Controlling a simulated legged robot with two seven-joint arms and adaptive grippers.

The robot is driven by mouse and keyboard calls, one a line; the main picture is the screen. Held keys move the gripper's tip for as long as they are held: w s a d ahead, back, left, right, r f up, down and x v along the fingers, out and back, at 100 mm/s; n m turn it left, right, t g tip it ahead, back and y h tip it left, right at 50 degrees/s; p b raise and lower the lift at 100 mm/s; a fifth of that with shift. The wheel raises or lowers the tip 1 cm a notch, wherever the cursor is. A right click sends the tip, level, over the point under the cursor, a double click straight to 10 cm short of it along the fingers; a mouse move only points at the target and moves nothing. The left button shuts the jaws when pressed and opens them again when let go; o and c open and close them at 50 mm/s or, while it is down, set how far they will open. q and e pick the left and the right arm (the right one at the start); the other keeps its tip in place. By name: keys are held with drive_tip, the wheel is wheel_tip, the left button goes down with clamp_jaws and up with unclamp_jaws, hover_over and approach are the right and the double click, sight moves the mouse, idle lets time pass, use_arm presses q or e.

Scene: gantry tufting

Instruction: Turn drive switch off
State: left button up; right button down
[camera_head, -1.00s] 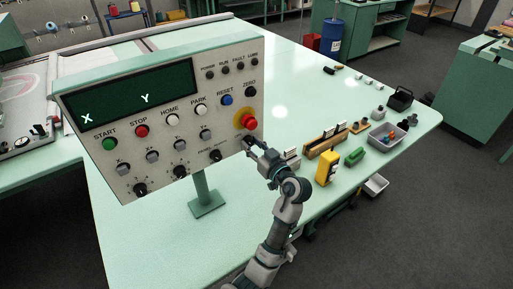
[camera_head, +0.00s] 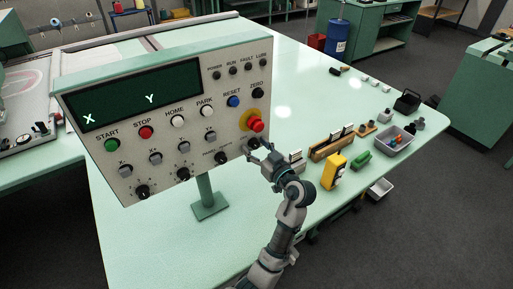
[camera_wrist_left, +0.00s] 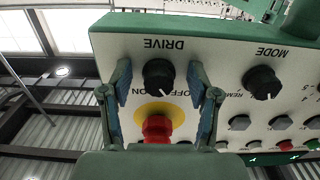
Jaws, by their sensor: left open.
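The grey control panel (camera_head: 75,157) stands on a green post. Its black DRIVE knob (camera_wrist_left: 158,74) shows in the left wrist view, which sees the panel upside down, with ON and OFF lettering partly hidden by my fingers. I cannot tell surely which way the knob points. My left gripper (camera_wrist_left: 160,78) is open, with one finger on each side of the knob; contact is not clear. In the head view, my left gripper (camera_head: 258,151) is at the panel's lower right corner, below the red emergency button (camera_head: 255,124). My right gripper is out of view.
The emergency button (camera_wrist_left: 157,128) with its yellow ring lies close to the fingers. The MODE knob (camera_wrist_left: 261,82) is beside DRIVE. A yellow device (camera_head: 333,172), a green block (camera_head: 361,160) and a grey bin (camera_head: 383,142) stand right of the arm.

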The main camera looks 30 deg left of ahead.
use_arm(q)
drive_tip(key=v, duration=1.1)
drive_tip(key=shift+d, duration=0.4)
drive_tip(key=shift+s+d+f, duration=0.1)
drive_tip(key=shift+f, duration=0.1)
